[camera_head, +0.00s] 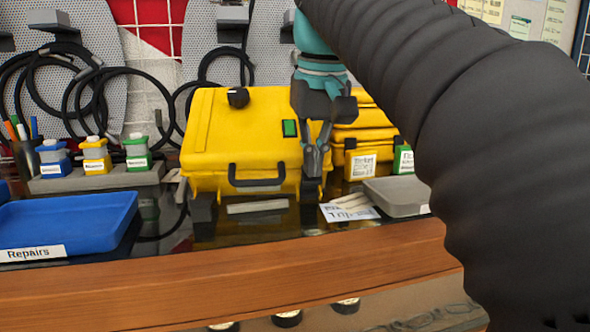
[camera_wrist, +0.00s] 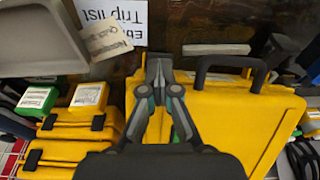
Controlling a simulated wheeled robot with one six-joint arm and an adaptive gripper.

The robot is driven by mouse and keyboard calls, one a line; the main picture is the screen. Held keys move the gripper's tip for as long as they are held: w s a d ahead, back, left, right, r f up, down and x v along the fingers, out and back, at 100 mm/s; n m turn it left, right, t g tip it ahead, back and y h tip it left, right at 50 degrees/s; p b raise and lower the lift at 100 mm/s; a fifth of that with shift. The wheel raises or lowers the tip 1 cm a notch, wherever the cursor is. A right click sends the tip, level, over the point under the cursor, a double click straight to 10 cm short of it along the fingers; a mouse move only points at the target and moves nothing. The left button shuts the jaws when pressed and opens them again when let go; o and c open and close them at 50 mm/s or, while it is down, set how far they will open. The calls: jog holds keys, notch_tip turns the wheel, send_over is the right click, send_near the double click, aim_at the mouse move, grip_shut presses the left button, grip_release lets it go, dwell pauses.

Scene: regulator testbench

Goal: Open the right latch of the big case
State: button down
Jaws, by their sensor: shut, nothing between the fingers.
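The big yellow case (camera_head: 225,130) stands on the bench with its black handle (camera_head: 257,181) at the front. The handle also shows at the top of the wrist view (camera_wrist: 228,66). My gripper (camera_head: 314,172) points down in front of the case's right front part, right of the handle. In the wrist view my gripper (camera_wrist: 160,68) is shut and empty at the case's front edge. A dark latch-like piece (camera_head: 311,191) shows just below the fingertips; contact and its position cannot be told. A similar dark piece (camera_head: 203,207) is at the left front.
A smaller yellow case (camera_head: 365,135) stands to the right, with labelled boxes (camera_head: 361,165) in front. A grey tray (camera_head: 397,194) and a paper trip list (camera_head: 350,212) lie at the right front. A blue tray (camera_head: 70,220) is at the left. My arm hides the right side.

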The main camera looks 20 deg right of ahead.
jog(key=shift+s+a+f+b, duration=0.1)
jog(key=shift+s+f+b, duration=0.35)
jog(key=shift+f, duration=0.2)
jog(key=shift+s+f+b, duration=0.35)
jog(key=shift+f+b, duration=0.05)
jog(key=shift+f, duration=0.2)
dwell(0.4)
jog(key=shift+r, duration=0.2)
jog(key=shift+s+a+r+p, duration=0.1)
jog(key=shift+s+r+p, duration=0.6)
jog(key=shift+r+p, duration=0.3)
jog(key=w+p+v, duration=0.1)
jog(key=p+v, duration=0.4)
jog(key=v, duration=0.2)
jog(key=shift+p, duration=0.4)
jog(key=shift+w+r, duration=0.1)
